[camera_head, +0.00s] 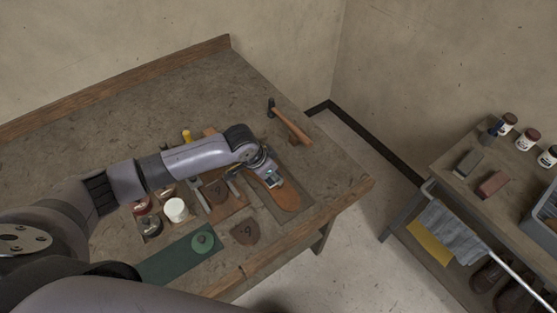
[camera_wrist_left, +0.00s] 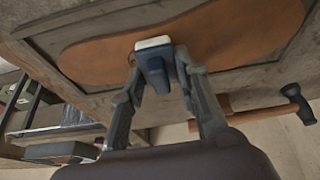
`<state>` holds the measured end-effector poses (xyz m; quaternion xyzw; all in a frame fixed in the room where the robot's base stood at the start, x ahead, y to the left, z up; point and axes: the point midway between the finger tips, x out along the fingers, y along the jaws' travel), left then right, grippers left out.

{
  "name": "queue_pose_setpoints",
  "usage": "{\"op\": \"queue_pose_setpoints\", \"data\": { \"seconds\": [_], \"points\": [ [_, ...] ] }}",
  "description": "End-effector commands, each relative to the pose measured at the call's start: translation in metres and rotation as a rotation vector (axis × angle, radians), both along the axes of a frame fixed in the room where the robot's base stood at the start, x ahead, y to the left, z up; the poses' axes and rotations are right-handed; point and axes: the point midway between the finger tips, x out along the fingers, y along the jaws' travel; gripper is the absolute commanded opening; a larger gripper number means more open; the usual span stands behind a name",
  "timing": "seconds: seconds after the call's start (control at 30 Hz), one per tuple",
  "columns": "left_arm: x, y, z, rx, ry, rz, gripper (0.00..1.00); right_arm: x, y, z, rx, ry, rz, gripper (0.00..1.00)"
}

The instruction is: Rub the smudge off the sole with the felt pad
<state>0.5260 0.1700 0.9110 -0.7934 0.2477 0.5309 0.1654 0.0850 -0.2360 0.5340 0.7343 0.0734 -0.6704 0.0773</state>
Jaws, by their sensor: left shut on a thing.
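The tan leather sole (camera_head: 284,198) lies on a grey mat (camera_head: 292,223) at the right part of the workbench. It also shows in the left wrist view (camera_wrist_left: 230,38). My left gripper (camera_head: 270,180) is over the sole's upper end. In the left wrist view its fingers (camera_wrist_left: 160,75) are shut on the felt pad (camera_wrist_left: 155,62), which has a blue body and a whitish felt face. The pad's face is at or very near the sole; I cannot tell if they touch. No smudge shows on the visible sole. My right gripper is not in view.
A hammer (camera_head: 290,124) lies beyond the mat on the workbench (camera_head: 150,96). A white-lidded jar (camera_head: 176,210), a green mat (camera_head: 165,265) and a brown leather piece (camera_head: 245,232) are at the left and front. A cart (camera_head: 470,195) with bottles and blocks stands apart at right.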

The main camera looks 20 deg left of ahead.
Motion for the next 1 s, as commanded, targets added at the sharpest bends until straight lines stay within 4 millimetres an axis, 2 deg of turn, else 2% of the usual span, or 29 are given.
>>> {"op": "queue_pose_setpoints", "data": {
  "seconds": [0.03, 0.1, 0.57, 0.8, 1.0],
  "points": [
    [0.001, 0.001, 0.009, 0.0, 0.0, 0.002, 0.07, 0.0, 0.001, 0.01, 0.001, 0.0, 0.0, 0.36],
    [0.002, 0.002, 0.025, 0.001, -0.004, 0.001, 0.07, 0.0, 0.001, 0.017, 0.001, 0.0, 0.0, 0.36],
    [0.004, 0.006, 0.062, 0.001, 0.001, 0.007, 0.07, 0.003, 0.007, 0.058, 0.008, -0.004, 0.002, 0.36],
    [0.009, 0.008, 0.079, 0.0, 0.0, 0.01, 0.07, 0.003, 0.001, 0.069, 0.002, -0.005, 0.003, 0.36],
    [0.01, 0.008, 0.081, 0.0, 0.001, 0.011, 0.07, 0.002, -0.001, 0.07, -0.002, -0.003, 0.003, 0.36]
  ]
}}
